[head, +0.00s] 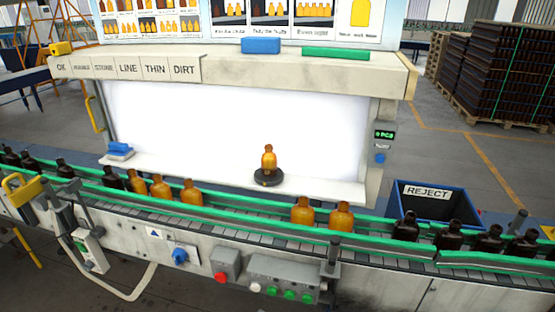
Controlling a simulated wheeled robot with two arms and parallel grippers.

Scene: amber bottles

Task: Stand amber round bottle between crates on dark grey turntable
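An amber round bottle (269,160) stands upright on the small dark grey turntable (267,180), in front of the bright white panel. Nothing is touching the bottle apart from the turntable. More amber bottles stand on the conveyor: several left of centre, among them this one (192,192), and two right of centre (302,211), (341,216). Neither of my grippers shows in the head view.
Dark bottles (406,227) stand on the conveyor at both ends, between green rails (250,219). A blue REJECT bin (434,204) stands behind the belt at right. Stacked dark crates (502,75) are far back right. A blue pad lies on the ledge's left end (120,150).

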